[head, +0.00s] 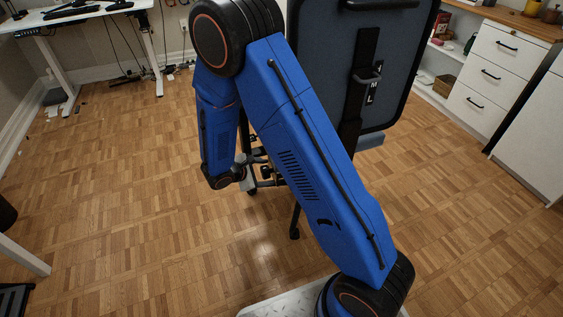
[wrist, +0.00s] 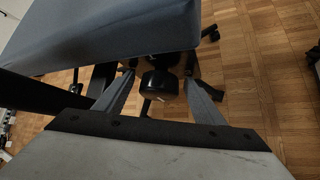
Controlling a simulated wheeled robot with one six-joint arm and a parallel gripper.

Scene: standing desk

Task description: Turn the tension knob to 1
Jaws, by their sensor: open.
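The tension knob (wrist: 160,84) is a black round knob under the grey-blue chair seat (wrist: 110,30) in the wrist view. My gripper (wrist: 160,79) is open, with one finger to the left of the knob and one to the right. Gaps show between the fingers and the knob's sides in the picture; I cannot tell how far the tips reach along it in depth. No setting mark on the knob is readable. In the head view the chair's dark backrest (head: 340,75) rises behind my blue arm, which hides much of the seat and the knob.
Chair base legs with casters (wrist: 213,33) stand below the knob. A white drawer cabinet (head: 490,75) stands at the right and a white standing desk (head: 70,15) at the back left. The parquet floor (head: 110,190) is open on the left.

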